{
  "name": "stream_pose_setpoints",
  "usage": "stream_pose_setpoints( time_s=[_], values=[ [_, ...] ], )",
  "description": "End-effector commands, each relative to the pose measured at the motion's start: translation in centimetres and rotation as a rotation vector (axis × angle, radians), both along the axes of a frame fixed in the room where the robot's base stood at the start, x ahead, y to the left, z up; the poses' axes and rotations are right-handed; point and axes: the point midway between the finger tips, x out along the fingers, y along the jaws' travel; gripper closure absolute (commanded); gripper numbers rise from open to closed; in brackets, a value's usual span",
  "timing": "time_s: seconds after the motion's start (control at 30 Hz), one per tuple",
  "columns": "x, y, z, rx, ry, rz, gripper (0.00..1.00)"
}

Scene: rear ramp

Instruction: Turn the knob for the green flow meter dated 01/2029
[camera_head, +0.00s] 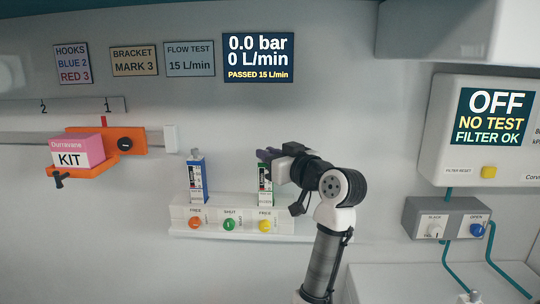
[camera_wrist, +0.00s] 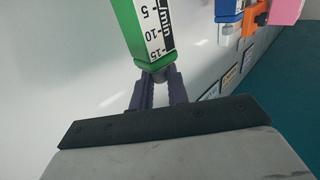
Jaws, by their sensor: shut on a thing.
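The green flow meter (camera_head: 264,180) stands upright above the right position of a white block (camera_head: 240,207). My gripper (camera_head: 273,167) reaches it from the right, near its upper part. In the wrist view my fingers (camera_wrist: 160,78) close on the green end of the meter (camera_wrist: 150,40), beside its 15 mark. No date is readable on it. The block carries an orange knob (camera_head: 195,222) labelled FREE, a green knob (camera_head: 229,224) labelled SHUT and a yellow knob (camera_head: 264,225) labelled FREE. I cannot tell whether the meter is fully seated.
A blue flow meter (camera_head: 196,180) stands at the block's left position; the middle is empty. A screen (camera_head: 258,58) reads 0.0 bar, 0 L/min, PASSED 15 L/min. An orange bracket (camera_head: 88,150) with a pink KIT box (camera_head: 76,152) is left. A grey valve box (camera_head: 446,218) is right.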

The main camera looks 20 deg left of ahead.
Motion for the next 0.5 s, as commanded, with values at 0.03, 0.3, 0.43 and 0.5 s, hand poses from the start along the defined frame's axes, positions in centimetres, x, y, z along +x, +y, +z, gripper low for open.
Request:
stream_pose_setpoints(
  time_s=[0.03, 0.3, 0.43, 0.5],
  values=[
    [0.02, 0.01, -0.04, 0.000, 0.001, 0.000, 1.00],
    [0.02, 0.01, -0.04, 0.000, 0.001, -0.001, 0.62],
    [0.01, 0.01, -0.03, 0.001, 0.001, -0.001, 0.62],
    [0.01, 0.01, -0.02, 0.000, 0.000, -0.001, 0.62]
  ],
)
